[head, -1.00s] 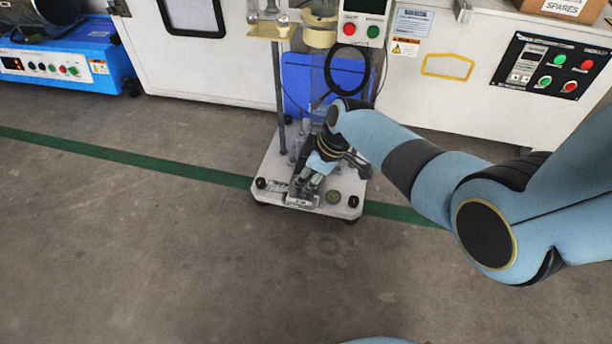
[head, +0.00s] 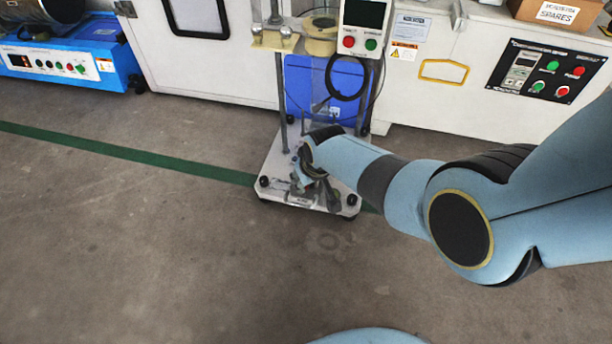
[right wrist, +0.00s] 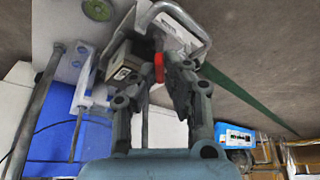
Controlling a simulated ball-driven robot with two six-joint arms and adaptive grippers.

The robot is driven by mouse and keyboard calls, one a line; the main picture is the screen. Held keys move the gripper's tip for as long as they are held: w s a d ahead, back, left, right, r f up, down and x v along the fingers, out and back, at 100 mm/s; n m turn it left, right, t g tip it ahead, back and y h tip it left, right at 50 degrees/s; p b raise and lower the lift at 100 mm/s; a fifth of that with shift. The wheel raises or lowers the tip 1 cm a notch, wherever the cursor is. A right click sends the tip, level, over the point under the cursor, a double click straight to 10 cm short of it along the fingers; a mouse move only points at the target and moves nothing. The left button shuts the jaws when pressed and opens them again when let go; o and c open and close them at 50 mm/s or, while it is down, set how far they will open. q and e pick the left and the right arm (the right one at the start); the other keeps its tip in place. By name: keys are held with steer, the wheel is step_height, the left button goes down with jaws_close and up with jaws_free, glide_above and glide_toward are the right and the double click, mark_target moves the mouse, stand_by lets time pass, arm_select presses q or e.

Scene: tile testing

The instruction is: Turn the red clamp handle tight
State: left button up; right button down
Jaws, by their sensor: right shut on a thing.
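The red clamp handle (right wrist: 159,68) shows in the right wrist view as a small red piece between the fingers of my right gripper (right wrist: 161,78). The gripper is shut on it. A grey metal block (right wrist: 124,68) and a bent metal bar (right wrist: 190,22) are close beside it. In the head view my right gripper (head: 312,188) is low over the front of the white test stand base (head: 275,168). There my wrist and fingers hide the handle and most of the clamp. My left gripper is not in view.
The stand's metal column (head: 281,100) and control box (head: 362,28) rise behind my gripper. A blue panel (head: 318,85) and white machine cabinets (head: 225,60) stand behind. A blue machine (head: 105,55) is at the far left. The floor (head: 150,240) in front is clear.

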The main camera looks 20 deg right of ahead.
steer(key=shift+a+m+h, duration=0.15)
steer(key=shift+m+h, duration=0.15)
steer(key=shift+m, duration=0.7)
steer(key=m, duration=0.1)
steer(key=m+h+b, duration=0.1)
steer(key=shift+a+f+m, duration=0.1)
steer(key=shift+f+m, duration=0.1)
steer(key=shift+m, duration=0.1)
steer(key=shift+m+h+b, duration=0.4)
steer(key=shift+m+b, duration=0.1)
steer(key=shift+m, duration=0.6)
steer(key=shift+r+m+g+h+b, duration=0.1)
steer(key=shift+m+g+h+b, duration=0.25)
steer(key=shift+m, duration=0.45)
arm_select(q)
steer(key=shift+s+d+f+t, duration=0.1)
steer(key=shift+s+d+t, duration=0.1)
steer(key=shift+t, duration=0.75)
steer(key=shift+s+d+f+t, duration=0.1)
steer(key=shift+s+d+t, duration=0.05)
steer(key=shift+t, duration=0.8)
arm_select(e)
steer(key=c, duration=1.4)
jaws_free()
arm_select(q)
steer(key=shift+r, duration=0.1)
arm_select(e)
steer(key=shift+r, duration=0.1)
